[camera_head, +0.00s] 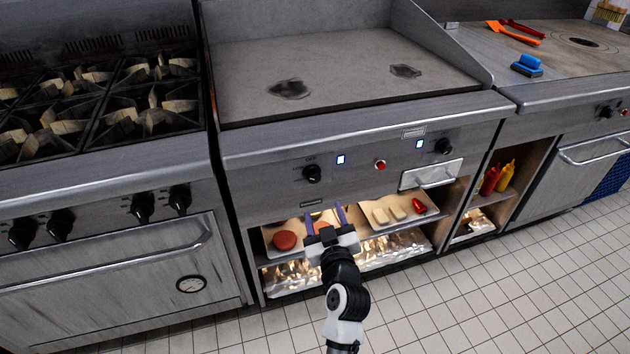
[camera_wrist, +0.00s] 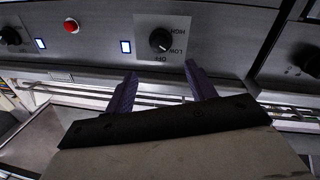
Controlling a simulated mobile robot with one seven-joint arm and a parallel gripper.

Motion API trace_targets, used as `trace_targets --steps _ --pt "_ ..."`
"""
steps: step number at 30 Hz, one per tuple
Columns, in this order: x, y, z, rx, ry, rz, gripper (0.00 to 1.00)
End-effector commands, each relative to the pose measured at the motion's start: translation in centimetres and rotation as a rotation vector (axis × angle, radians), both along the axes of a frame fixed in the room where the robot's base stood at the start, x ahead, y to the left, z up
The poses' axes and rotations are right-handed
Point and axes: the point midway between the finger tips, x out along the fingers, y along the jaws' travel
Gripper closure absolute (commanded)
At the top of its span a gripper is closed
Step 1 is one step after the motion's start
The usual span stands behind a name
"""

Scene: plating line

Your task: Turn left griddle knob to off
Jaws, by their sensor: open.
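The left griddle knob (camera_head: 312,173) is a black round knob on the steel front panel below the griddle. It also shows in the wrist view (camera_wrist: 160,40), on a pale plate with upside-down HIGH, LOW and OFF marks. I cannot tell for sure which mark its pointer faces. My gripper (camera_head: 324,212) is open and empty, below the knob and apart from it in the head view. In the wrist view its two purple fingers (camera_wrist: 161,72) point toward the knob, one on either side of its line.
A lit blue indicator (camera_head: 340,159) and a red button (camera_head: 380,165) sit right of the knob, with the right griddle knob (camera_head: 442,146) beyond. Below the panel, a shelf holds trays of food (camera_head: 285,241). A stove with several knobs (camera_head: 142,207) stands left.

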Motion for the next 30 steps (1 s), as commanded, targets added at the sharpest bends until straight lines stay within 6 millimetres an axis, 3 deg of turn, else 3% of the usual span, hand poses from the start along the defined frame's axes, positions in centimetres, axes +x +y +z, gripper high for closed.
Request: trace_targets --steps 15,21,30 --pt "10.1 2.0 0.4 -0.001 -0.002 0.001 0.45" --pt "11.8 2.3 0.3 -0.001 -0.002 0.000 0.45" --pt "12.1 2.4 0.1 -0.001 -0.002 0.001 0.45"
